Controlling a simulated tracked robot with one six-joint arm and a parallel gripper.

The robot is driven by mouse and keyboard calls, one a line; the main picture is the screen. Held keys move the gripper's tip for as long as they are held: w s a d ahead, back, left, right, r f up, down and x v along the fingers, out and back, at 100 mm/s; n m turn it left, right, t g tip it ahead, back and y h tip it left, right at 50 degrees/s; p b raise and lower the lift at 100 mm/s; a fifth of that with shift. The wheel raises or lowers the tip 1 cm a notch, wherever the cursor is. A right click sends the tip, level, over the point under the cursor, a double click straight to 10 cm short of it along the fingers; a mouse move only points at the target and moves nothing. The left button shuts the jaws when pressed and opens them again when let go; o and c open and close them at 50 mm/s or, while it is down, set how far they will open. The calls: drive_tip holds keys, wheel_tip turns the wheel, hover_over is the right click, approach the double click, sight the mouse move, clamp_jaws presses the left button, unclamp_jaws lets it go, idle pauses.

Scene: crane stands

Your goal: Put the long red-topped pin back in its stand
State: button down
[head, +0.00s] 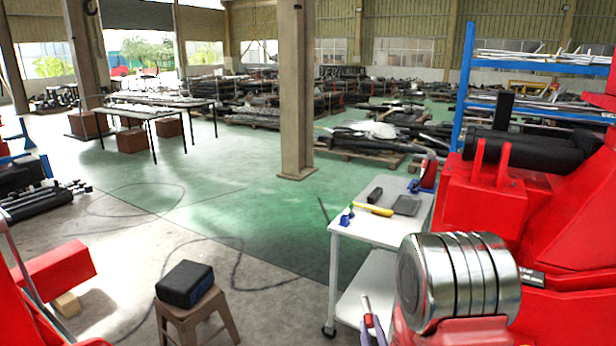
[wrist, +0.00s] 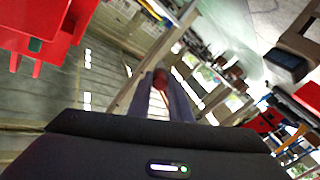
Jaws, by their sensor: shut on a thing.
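My gripper (head: 372,325) is at the bottom of the head view, in front of the white trolley and left of the silver ringed cylinder. In the wrist view its two grey-blue fingers (wrist: 162,98) are shut on a slim pale pin (wrist: 158,103) with a dark red end (wrist: 160,79). The rest of the pin is hidden by the fingers and the dark gripper body. I cannot make out the pin's stand in either view.
A white trolley (head: 385,225) carries a yellow-handled tool (head: 374,209), a small blue item (head: 346,216) and dark items. Large red machinery (head: 490,205) fills the right side. A stool (head: 190,312) with a black box (head: 185,283) stands left.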

drive_tip(key=d, duration=0.7)
idle(0.3)
